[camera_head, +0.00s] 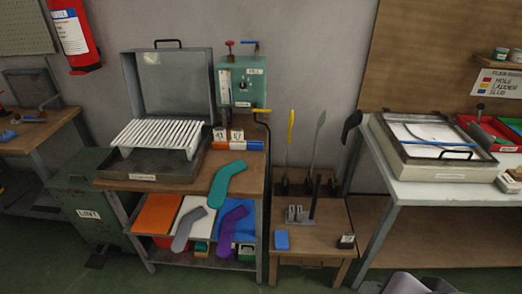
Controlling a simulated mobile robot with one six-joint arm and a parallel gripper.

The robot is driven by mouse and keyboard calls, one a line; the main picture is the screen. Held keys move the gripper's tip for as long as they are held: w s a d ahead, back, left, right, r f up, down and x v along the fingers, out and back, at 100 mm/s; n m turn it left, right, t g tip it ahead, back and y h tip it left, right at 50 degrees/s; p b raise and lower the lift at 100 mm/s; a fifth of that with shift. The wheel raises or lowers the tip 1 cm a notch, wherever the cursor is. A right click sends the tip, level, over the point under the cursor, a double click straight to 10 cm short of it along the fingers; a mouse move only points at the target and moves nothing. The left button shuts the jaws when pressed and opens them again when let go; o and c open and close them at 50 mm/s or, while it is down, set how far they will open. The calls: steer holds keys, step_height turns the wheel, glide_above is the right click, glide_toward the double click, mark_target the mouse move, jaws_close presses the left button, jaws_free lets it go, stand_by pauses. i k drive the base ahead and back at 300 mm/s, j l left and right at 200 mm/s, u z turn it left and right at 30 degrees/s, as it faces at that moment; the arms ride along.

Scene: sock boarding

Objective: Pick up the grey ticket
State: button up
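I cannot make out a thing that is surely the grey ticket. A flat grey sock-shaped piece (188,229) hangs or lies at the front of the left bench's lower shelf. Two small pale tags with dark marks, a left one (220,134) and a right one (237,135), stand at the back of the left bench (240,185). They are too small to read surely. My gripper's fingers do not show; only a grey rounded part, perhaps of my arm, shows at the bottom edge right of centre.
A teal sock shape (226,182) lies at the bench's front edge, a purple one (229,231) below. An open lidded box with white slats (160,133) stands behind. A low table (310,250) holds upright tools and a blue block (282,240). A white table (435,190) stands right.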

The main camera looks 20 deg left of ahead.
mark_target(348, 237)
steer(key=i+j+z, duration=0.65)
steer(key=j, duration=0.25)
steer(key=i+j+z, duration=0.2)
steer(key=j, duration=0.15)
steer(key=i+j+z, duration=0.1)
steer(key=j+z, duration=0.15)
steer(key=j, duration=0.15)
steer(key=i+j+z, duration=0.2)
steer(key=j, duration=0.2)
steer(key=k+l, duration=0.05)
steer(key=k, duration=0.05)
